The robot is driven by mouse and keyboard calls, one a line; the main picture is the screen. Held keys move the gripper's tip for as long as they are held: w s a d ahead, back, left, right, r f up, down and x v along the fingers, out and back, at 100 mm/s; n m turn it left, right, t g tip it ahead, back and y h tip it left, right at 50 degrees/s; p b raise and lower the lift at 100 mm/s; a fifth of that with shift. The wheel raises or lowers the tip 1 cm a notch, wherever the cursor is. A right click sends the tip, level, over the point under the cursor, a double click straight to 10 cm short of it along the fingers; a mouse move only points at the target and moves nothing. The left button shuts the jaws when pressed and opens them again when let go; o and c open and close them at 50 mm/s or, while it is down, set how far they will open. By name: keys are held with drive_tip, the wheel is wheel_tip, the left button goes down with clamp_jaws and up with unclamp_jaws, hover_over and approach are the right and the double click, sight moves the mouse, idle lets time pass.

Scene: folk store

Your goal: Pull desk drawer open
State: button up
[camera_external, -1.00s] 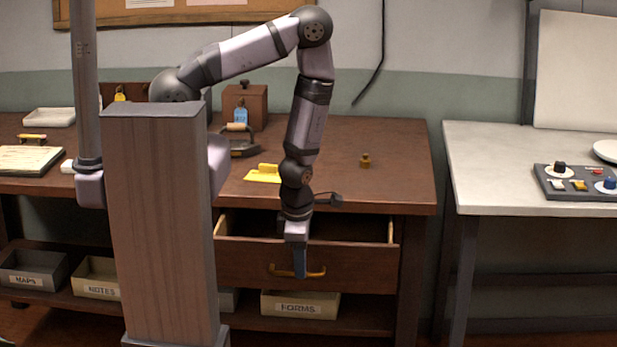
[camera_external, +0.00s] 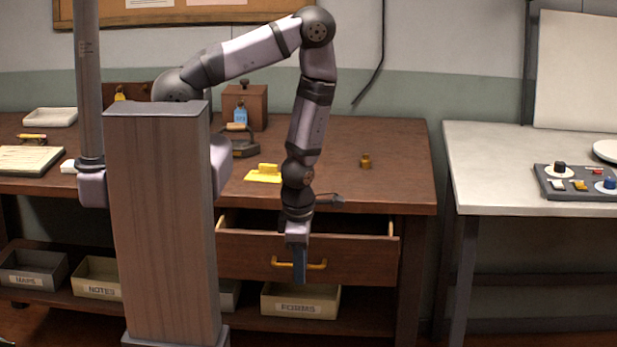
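The brown wooden desk (camera_external: 385,190) has a drawer (camera_external: 360,260) that stands partly open, with its dark inside showing above the front panel. The drawer has a yellow bar handle (camera_external: 317,265) on its front.
A yellow pad (camera_external: 265,174), a small brass item (camera_external: 365,161) and a wooden box (camera_external: 246,104) are on the desk. A labelled bin (camera_external: 300,300) sits on the shelf below the drawer. A pale table (camera_external: 535,200) stands to the right.

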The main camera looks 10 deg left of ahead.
wheel_tip(320, 180, up, 7)
drive_tip(key=s, duration=0.1)
drive_tip(key=shift+s+p, duration=0.15)
drive_tip(key=shift+p, duration=0.3)
drive_tip(key=shift+d+f, duration=0.1)
drive_tip(key=shift+d, duration=0.1)
clamp_jaws()
drive_tip(key=w+d+m+g+h+b, duration=0.1)
drive_tip(key=w+d+m+g+b, duration=0.25)
drive_tip(key=d, duration=0.45)
drive_tip(key=w+d+m+g+h+b, duration=0.1)
drive_tip(key=w+d+m+g+b, duration=0.1)
drive_tip(key=w+d+m+b, duration=0.45)
drive_tip(key=w+a+r+m+y+b, duration=0.1)
drive_tip(key=w+a+r+m+b, duration=0.2)
drive_tip(key=w, duration=0.5)
drive_tip(key=w+a+r+m+g+y+b, duration=0.1)
drive_tip(key=w+a+r+m+b, duration=0.2)
drive_tip(key=w+a+r+m, duration=0.2)
drive_tip(key=w+a+r, duration=0.3)
drive_tip(key=shift+w+a, duration=0.15)
drive_tip(key=shift+w, duration=0.15)
